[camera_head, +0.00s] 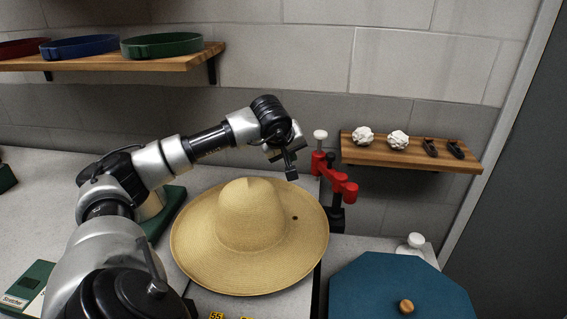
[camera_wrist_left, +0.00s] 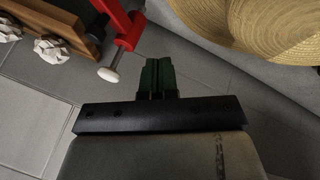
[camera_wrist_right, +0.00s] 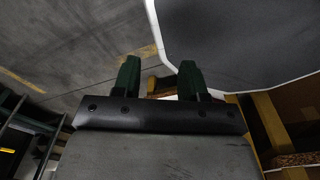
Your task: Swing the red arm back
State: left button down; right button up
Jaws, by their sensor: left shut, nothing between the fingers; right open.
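The red arm (camera_head: 334,181) stands just behind and right of the straw hat (camera_head: 252,222) in the head view, with a pale round knob (camera_head: 320,135) at its upper end. It also shows at the top of the left wrist view as a red bar (camera_wrist_left: 121,27) with the pale knob (camera_wrist_left: 108,75). My left gripper (camera_head: 291,174) is shut and empty above the hat's far edge, left of the red arm and apart from it. Its fingers (camera_wrist_left: 157,77) are together in the left wrist view. My right gripper (camera_wrist_right: 158,82) is open and empty, seen only in its wrist view.
A wooden shelf (camera_head: 369,154) with white crumpled pieces and dark small items is close behind the red arm. A blue octagonal lid (camera_head: 375,285) with a wooden knob is at front right, near a white bottle (camera_head: 413,243). Another shelf (camera_head: 120,62) holds coloured hat bands.

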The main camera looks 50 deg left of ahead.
pick_arm(q)
jog(key=p, duration=0.2)
send_near(318, 174)
notch_tip(318, 174, down, 3)
jog(key=s+a, duration=0.2)
jog(key=shift+w+d+f+p, duration=0.1)
jog(key=shift+w+d+p, duration=0.15)
jog(key=shift+w, duration=0.45)
jog(key=shift+w+d+p, duration=0.15)
jog(key=shift+w+p, duration=0.15)
jog(key=shift+w, duration=0.4)
jog(key=shift+w+d+f+p, duration=0.1)
jog(key=shift+w+d+p, duration=0.15)
jog(key=shift+w, duration=0.45)
pick_arm(e)
jog(key=shift+w+d+r, duration=0.1)
jog(key=shift+d+r, duration=0.1)
jog(key=shift+r, duration=0.55)
jog(key=shift+w+d+r, duration=0.1)
jog(key=shift+d+r, duration=0.05)
jog(key=shift+r, duration=0.55)
jog(key=shift+d, duration=0.25)
